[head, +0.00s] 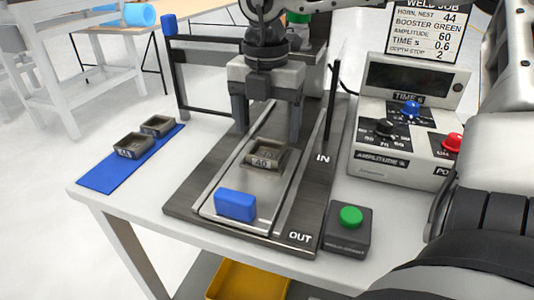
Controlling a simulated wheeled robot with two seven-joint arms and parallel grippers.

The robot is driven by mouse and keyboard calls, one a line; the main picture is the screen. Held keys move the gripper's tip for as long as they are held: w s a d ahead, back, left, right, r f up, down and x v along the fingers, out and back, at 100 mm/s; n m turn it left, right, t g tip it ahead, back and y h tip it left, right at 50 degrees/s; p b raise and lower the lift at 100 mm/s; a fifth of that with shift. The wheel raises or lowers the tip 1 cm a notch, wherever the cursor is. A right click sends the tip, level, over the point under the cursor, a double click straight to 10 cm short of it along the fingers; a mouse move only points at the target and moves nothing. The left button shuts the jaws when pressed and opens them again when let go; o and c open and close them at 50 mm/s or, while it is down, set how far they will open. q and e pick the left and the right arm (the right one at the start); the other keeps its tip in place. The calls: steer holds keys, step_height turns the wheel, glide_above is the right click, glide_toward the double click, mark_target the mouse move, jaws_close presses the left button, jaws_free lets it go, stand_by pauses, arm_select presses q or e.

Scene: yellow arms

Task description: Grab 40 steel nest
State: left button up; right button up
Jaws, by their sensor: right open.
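The steel nest marked 40 (265,160) is a small grey block with a hollow top. It sits on the metal slide plate (233,180) of the fixture in the middle of the table. My right gripper (267,130) is open and points down, just behind and above the nest, with its fingers apart. I cannot tell whether a finger touches it; nothing shows held. Two similar nests, a nearer one (133,146) and a farther one (158,126), lie on a blue mat (105,178) at the left. My left gripper is not in view.
A blue block (235,205) sits at the slide's front end. A green-button box (349,230) and a control box (400,150) with knobs stand at the right. A posted job sheet (428,30) reads nest 44. Bare white table lies between mat and fixture.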

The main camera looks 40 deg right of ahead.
mark_target(267, 155)
steer(key=shift+s+f, duration=0.1)
steer(key=shift+f, duration=1.9)
steer(key=c, duration=1.3)
steer(key=shift+r, duration=0.1)
